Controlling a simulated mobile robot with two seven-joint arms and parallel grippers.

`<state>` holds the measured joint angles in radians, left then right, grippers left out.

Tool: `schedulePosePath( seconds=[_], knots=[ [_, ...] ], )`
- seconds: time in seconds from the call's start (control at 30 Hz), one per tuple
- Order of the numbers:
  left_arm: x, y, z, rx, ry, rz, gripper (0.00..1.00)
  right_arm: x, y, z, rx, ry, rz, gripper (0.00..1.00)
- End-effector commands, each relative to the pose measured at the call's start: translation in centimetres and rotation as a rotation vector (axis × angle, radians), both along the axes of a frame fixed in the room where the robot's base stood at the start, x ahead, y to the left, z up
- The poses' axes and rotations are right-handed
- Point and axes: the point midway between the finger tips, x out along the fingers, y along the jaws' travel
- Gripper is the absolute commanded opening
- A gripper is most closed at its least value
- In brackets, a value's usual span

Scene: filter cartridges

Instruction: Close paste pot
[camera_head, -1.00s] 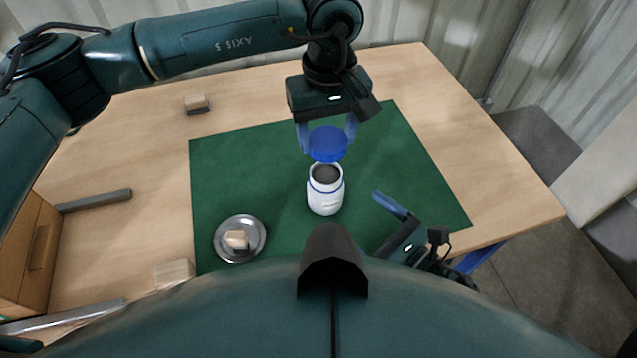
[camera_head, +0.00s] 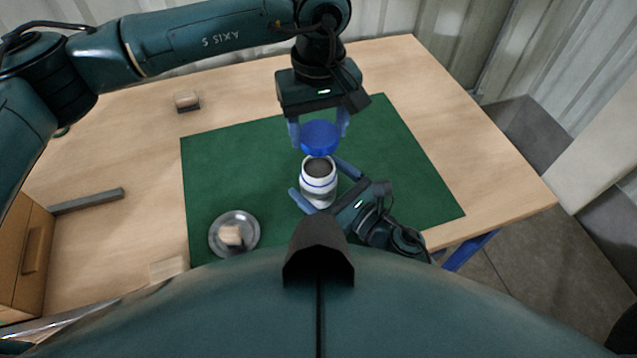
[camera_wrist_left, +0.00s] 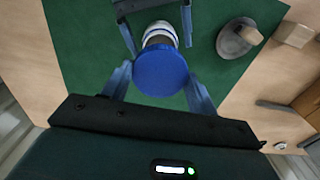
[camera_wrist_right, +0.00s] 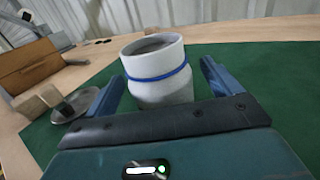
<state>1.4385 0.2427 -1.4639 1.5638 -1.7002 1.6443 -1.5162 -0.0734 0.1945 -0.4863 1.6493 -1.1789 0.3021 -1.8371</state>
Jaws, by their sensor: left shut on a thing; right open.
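The white paste pot (camera_head: 318,187) with a blue ring stands upright and uncovered on the green mat (camera_head: 230,165); dark paste shows in its mouth. It also shows in the right wrist view (camera_wrist_right: 160,75). My left gripper (camera_head: 319,132) is shut on the blue lid (camera_head: 320,139) and holds it above and slightly behind the pot's mouth. The lid covers part of the pot in the left wrist view (camera_wrist_left: 162,71). My right gripper (camera_head: 325,186) is open, with its fingers on either side of the pot's body; I cannot tell whether they touch it.
A metal dish (camera_head: 252,246) with a beige block (camera_head: 230,235) sits at the mat's front left. Another block (camera_head: 187,99) lies at the back left. A wooden box (camera_head: 30,250) and a grey bar (camera_head: 88,201) are on the left. The mat's right side is clear.

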Motion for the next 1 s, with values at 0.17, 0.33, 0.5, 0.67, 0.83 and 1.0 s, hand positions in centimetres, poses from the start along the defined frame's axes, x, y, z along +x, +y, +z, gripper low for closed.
schedulePosePath(
  seconds=[0.17,0.33,0.5,0.67,0.83,1.0],
  knots=[
    [0.0,0.0,0.0,0.0,0.0,0.0,0.38,1.5,1.4,0.0,0.0,0.0,0.0,0.9],
    [0.0,0.0,0.0,0.0,0.0,0.0,0.38,1.9,1.9,-0.1,-0.001,0.001,0.0,0.9],
    [0.0,0.0,0.0,0.0,0.0,0.0,0.38,1.9,1.9,0.0,-0.001,0.001,0.0,0.9],
    [0.0,0.0,0.0,0.0,0.0,0.0,0.38,1.9,1.9,0.0,-0.001,0.001,0.0,0.83],
    [0.0,0.0,0.0,0.0,0.0,0.0,0.38,1.9,1.9,0.0,-0.001,0.001,0.0,0.69],
    [0.0,0.0,0.0,0.0,0.0,0.0,0.38,1.9,1.9,0.0,-0.001,0.001,0.0,0.56]
  ],
)
